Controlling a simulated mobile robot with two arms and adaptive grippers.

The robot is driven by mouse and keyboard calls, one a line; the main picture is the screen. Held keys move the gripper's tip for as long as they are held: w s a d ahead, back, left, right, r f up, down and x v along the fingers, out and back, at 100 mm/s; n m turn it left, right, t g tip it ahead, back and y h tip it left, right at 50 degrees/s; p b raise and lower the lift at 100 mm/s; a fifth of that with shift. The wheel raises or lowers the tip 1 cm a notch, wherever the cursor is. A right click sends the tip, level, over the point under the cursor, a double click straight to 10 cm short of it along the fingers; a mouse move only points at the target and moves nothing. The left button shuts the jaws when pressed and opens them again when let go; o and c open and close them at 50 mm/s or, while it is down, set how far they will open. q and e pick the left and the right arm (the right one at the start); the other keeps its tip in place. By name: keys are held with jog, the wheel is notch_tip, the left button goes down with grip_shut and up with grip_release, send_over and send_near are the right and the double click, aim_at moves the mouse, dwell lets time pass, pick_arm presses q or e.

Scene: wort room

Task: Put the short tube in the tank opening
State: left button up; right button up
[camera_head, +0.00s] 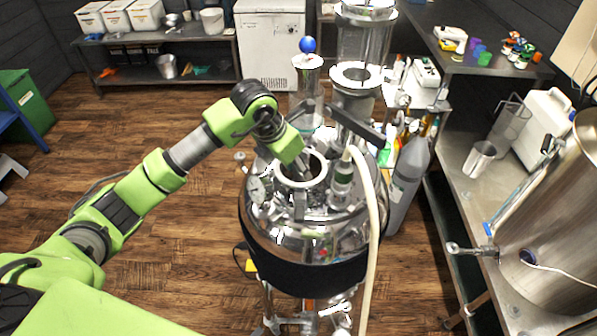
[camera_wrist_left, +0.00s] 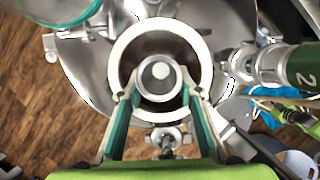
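The steel tank (camera_head: 320,238) stands in the middle of the head view. Its round opening has a pale rim (camera_head: 318,181), which also shows in the wrist view (camera_wrist_left: 204,62). The short tube (camera_wrist_left: 160,78) is a grey cylinder seen end-on within the outline of the opening. My left gripper (camera_wrist_left: 160,94) has one fingertip against each side of the tube and appears shut on it. In the head view my left gripper (camera_head: 297,172) is over the opening, and the tube is hard to make out there. How deep the tube sits is unclear. My right gripper is not in view.
A hose fitting (camera_head: 342,182) with a pale hose (camera_head: 370,235) rises right of the opening. Glass columns (camera_head: 357,90) stand behind it. Floor at the left is clear.

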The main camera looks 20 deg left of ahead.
pick_arm(q)
jog(key=b+v, duration=0.2)
jog(key=v, duration=0.8)
jog(key=shift+s+r, duration=0.1)
jog(key=shift+s, duration=0.05)
